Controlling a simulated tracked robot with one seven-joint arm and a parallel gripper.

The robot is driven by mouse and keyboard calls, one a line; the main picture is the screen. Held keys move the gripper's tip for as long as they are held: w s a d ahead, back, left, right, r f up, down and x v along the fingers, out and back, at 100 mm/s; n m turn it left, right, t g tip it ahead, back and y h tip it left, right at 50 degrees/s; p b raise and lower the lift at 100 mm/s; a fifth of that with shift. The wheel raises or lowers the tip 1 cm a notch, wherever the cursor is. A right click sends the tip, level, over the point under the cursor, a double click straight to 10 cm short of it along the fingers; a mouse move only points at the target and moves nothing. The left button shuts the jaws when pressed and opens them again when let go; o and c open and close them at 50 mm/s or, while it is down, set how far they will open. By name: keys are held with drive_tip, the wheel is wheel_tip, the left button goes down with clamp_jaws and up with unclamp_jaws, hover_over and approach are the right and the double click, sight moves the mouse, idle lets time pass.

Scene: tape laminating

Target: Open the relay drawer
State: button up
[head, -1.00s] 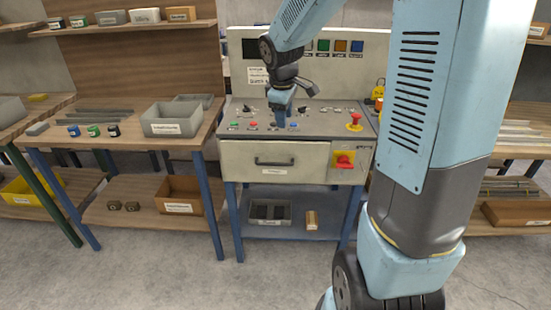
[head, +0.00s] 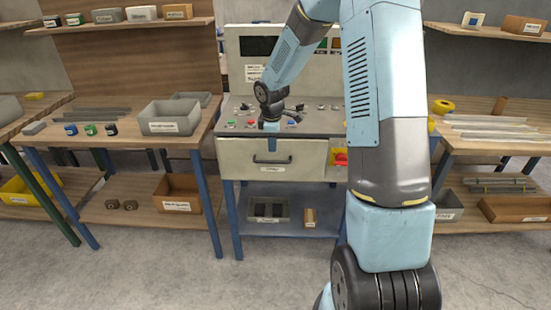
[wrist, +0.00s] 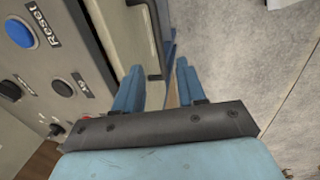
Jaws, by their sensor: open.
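The relay drawer (head: 235,160) is the pale front under the sloped control panel in the head view. It looks shut. Its dark bar handle (head: 272,161) is in the middle of the front, above a white label. My gripper (head: 271,140) is above the handle, pointing down in front of the drawer's top edge. In the wrist view my gripper (wrist: 159,66) is open and empty. The drawer front (wrist: 118,30) and the dark handle (wrist: 153,45) show there, the handle's near end appearing between the two blue fingers. I cannot tell whether the fingers reach around it.
The control panel (head: 225,120) carries buttons and switches close to my gripper; a blue reset button (wrist: 20,33) shows in the wrist view. A red switch (head: 340,158) right of the drawer is partly hidden by my arm. The floor (head: 200,280) in front is clear.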

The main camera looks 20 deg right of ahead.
sight(273, 158)
drive_tip(key=f, duration=0.3)
drive_tip(key=w+f, duration=0.1)
drive_tip(key=f, duration=0.4)
drive_tip(key=shift+w+d+f, duration=0.25)
drive_tip(key=shift+w+f, duration=0.05)
drive_tip(key=shift+f, duration=0.05)
drive_tip(key=shift+c, duration=0.4)
clamp_jaws()
